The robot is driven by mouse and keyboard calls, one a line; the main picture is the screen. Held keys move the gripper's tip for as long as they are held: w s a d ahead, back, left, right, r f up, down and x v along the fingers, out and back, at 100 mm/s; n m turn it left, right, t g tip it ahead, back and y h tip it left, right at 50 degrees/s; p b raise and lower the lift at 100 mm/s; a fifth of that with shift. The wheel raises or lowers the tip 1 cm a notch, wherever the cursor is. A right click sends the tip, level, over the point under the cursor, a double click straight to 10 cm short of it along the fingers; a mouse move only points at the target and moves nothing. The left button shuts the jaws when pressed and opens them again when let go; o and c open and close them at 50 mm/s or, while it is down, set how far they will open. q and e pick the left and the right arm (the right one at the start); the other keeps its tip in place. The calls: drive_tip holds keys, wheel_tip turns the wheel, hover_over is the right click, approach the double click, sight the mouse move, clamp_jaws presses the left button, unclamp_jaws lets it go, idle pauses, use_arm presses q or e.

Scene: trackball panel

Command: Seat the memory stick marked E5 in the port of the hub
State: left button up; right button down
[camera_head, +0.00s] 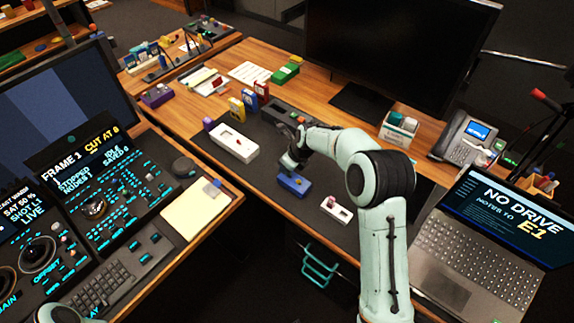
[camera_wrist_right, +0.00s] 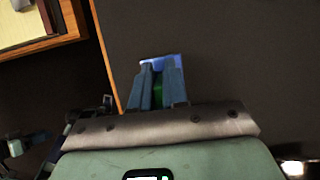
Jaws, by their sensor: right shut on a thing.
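My right gripper (camera_head: 288,166) is low over the dark mat, just behind a blue block (camera_head: 294,184). In the right wrist view its fingers (camera_wrist_right: 161,88) are shut on a narrow green thing (camera_wrist_right: 158,92), which may be the memory stick; no E5 mark is readable. A bright blue surface (camera_wrist_right: 174,61) shows just beyond the fingertips; I cannot tell whether they touch it. I cannot tell which thing is the hub, and no port is visible. The laptop screen (camera_head: 510,215) reads "NO DRIVE" and "NOTES TO E1". My left gripper is not in view.
A white box (camera_head: 233,144) and a small white holder (camera_head: 336,211) with a pinkish piece stand on the mat (camera_head: 262,175) on either side of the blue block. Blue and red upright pieces stand behind. A monitor (camera_head: 385,50) and phone (camera_head: 467,137) are farther back.

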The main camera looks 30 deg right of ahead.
idle(0.7)
drive_tip(key=shift+f, duration=1.05)
drive_tip(key=c, duration=1.1)
unclamp_jaws()
drive_tip(key=shift+o, duration=0.2)
drive_tip(key=shift+s+r, duration=0.1)
drive_tip(key=v, duration=1.3)
drive_tip(key=shift+r, duration=0.15)
